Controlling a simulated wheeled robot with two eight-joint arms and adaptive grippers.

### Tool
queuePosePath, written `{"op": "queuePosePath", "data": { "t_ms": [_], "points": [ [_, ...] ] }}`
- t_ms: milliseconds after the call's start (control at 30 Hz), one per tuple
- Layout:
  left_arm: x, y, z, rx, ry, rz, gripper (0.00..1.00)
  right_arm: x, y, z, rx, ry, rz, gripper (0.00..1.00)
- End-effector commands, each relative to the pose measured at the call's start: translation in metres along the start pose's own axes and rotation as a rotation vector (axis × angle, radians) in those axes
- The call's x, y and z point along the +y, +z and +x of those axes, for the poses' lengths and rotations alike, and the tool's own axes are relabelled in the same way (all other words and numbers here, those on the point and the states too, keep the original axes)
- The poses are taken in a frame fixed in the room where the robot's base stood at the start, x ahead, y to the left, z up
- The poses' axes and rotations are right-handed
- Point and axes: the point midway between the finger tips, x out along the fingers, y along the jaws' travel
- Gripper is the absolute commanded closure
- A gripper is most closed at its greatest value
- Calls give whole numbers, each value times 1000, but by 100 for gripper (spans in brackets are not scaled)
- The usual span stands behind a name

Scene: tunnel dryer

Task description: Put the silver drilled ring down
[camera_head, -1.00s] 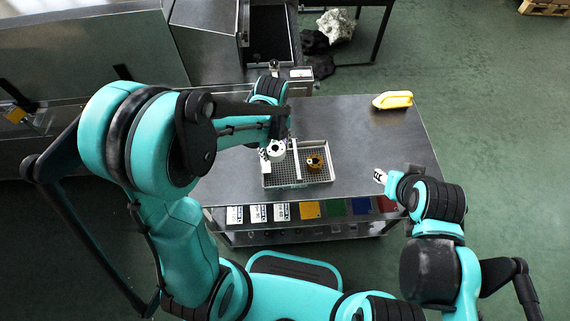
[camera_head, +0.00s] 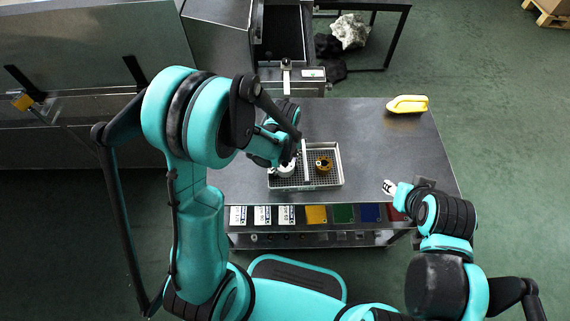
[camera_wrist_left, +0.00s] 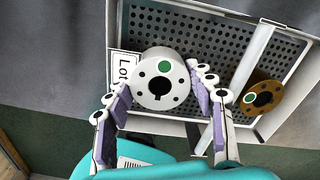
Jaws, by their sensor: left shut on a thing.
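The silver drilled ring (camera_wrist_left: 160,80) has a keyed centre bore, small holes around it and a green dot. My left gripper (camera_wrist_left: 163,97) has its two purple-padded fingers on opposite sides of the ring and is shut on it. In the wrist view the ring overlaps the left compartment of the wire basket (camera_wrist_left: 245,62); I cannot tell whether it touches the basket floor. In the head view the ring (camera_head: 284,170) is partly hidden by my left arm. My right gripper (camera_head: 389,187) is over the right part of the table; its fingers are too small to read.
A brass drilled ring (camera_head: 324,165) sits in the basket's right compartment, beyond the divider. A label starting "Lot" (camera_wrist_left: 124,68) is on the basket's left side. Coloured and white cards (camera_head: 316,214) line the front edge.

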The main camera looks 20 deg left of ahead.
Motion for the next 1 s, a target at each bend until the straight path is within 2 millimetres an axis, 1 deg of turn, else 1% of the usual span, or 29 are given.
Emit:
{"op": "queuePosePath", "data": {
  "t_ms": [167, 200, 500, 600, 667, 733, 1000],
  "points": [
    [0, 0, 4, 0, 0, 0, 86, 0, 2, 3, 0, 0, 0, 60],
    [0, 0, 3, 0, 0, 0, 38, 0, 2, 3, 0, 0, 0, 60],
    [0, 0, 2, 0, 0, 0, 37, 0, 1, 2, 0, 0, 0, 60],
    [0, 0, -3, 0, 0, 0, 37, 0, -2, -2, 0, 0, 0, 60],
    [0, 0, -12, 0, 0, 0, 37, 0, -4, -5, 0, 0, 0, 60],
    [0, 0, -25, 0, 0, 0, 37, 0, -7, -10, 0, 0, 0, 60],
    [0, 0, -86, 0, 0, 0, 37, 0, -21, -29, 0, 0, 0, 60]
  ]
}}
